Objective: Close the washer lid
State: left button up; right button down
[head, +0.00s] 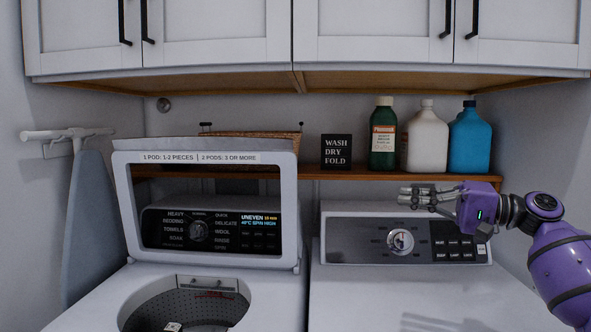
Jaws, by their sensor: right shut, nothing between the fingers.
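The washer (83,311) stands at the left, with its round drum opening (195,305) uncovered. Its lid (206,158) is a white frame with a dark window, standing raised at the back and leaning near upright. The washer's control panel shows through the window. My right gripper (408,198) is shut and empty, pointing left above the dryer's control panel (410,240). It is to the right of the lid and apart from it. My left gripper is not in view.
The dryer (420,300) stands right of the washer with a bare top. A wooden shelf (350,174) behind holds a basket (250,140), a sign (336,151) and several bottles. White cabinets (220,35) hang above. An ironing board (88,225) leans at left.

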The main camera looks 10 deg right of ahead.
aim_at(212, 201)
jog(key=i+j, duration=0.2)
jog(key=i, duration=0.35)
jog(key=i+j, duration=0.15)
jog(key=i, duration=0.45)
